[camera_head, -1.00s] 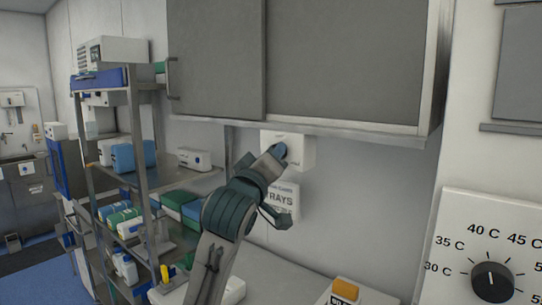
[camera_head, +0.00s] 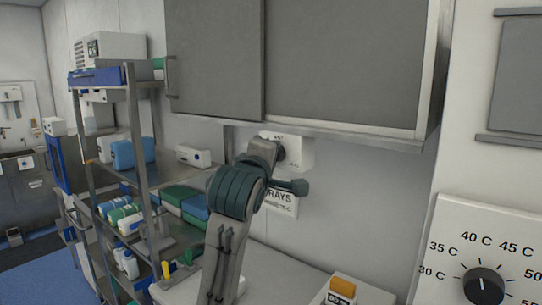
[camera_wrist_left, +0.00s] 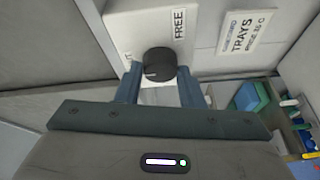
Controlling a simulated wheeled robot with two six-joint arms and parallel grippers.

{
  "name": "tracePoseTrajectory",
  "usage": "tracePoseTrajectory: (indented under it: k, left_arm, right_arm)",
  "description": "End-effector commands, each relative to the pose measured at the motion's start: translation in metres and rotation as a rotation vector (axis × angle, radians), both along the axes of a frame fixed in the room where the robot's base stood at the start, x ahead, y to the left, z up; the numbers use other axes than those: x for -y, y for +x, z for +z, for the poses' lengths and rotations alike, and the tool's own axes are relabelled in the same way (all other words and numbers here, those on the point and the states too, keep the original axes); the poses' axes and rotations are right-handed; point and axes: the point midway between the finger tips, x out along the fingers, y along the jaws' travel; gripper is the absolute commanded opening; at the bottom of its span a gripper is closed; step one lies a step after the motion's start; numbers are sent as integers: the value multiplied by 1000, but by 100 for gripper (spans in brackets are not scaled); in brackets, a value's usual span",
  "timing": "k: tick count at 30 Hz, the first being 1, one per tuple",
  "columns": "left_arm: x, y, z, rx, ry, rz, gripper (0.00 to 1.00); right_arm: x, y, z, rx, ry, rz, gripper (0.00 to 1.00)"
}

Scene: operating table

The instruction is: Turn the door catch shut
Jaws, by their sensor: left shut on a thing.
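The door catch is a dark round knob (camera_wrist_left: 160,64) on a white box (camera_wrist_left: 190,25) under the wall cabinet. A pale mark on the knob faces the left side of the wrist view. A FREE label is above and right of the knob; another label at the left is mostly hidden by a finger. My left gripper (camera_wrist_left: 160,85) has one finger on each side of the knob and is shut on it. In the head view the white box (camera_head: 297,155) shows behind my left gripper (camera_head: 278,152), and my wrist hides much of the catch. My right gripper is in neither view.
A grey sliding-door cabinet (camera_head: 345,65) hangs just above the catch. A TRAYS sign (camera_head: 283,204) is below it. A loaded metal shelf rack (camera_head: 140,175) stands left. A temperature dial (camera_head: 484,287) and a box with an orange top (camera_head: 342,287) are at the lower right.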

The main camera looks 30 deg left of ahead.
Motion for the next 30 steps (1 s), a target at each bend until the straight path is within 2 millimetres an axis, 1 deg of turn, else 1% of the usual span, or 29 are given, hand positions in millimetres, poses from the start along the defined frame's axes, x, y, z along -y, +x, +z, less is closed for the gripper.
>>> tracePoseTrajectory:
  k: [14, 15, 18, 26, 30]
  left_arm:
    - [0, 0, -1, -4, -14, 0, 12]
    - [0, 0, -1, -4, -14, 0, 38]
    - [0, 0, -1, -4, -14, 0, 56]
    - [0, 0, 0, -2, -13, -1, 56]
    - [1, 4, 0, -3, -13, -3, 56]
  right_arm:
    - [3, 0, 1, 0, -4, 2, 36]
    - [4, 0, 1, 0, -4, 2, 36]
    - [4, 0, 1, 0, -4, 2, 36]
    - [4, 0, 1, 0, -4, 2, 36]
    - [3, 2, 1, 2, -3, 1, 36]
